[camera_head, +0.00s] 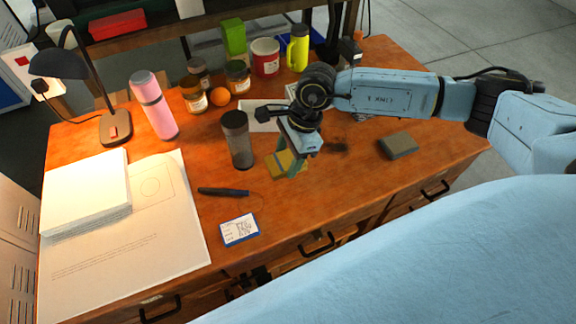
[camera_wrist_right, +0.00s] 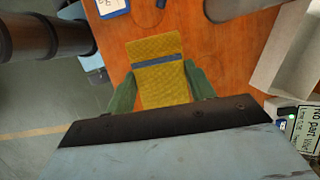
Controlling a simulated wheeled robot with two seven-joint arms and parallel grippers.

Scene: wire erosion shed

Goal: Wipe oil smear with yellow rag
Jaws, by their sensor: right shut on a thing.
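The yellow rag (camera_head: 273,168) lies at the middle of the wooden desk, partly hidden by my right gripper (camera_head: 291,167). In the right wrist view the rag (camera_wrist_right: 157,82) is a yellow woven pad with a grey-blue stripe. It sits between the green fingers of my right gripper (camera_wrist_right: 160,88), which is shut on it. A dark smear (camera_head: 339,147) is on the desk just right of the gripper in the head view. My left gripper is not in view.
A dark tumbler (camera_head: 238,143) stands close left of the rag. A grey-green block (camera_head: 398,146) lies to the right. A black pen (camera_head: 223,192) and a blue-edged card (camera_head: 239,229) lie in front. Jars, an orange (camera_head: 220,97) and a yellow bottle (camera_head: 298,50) stand behind.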

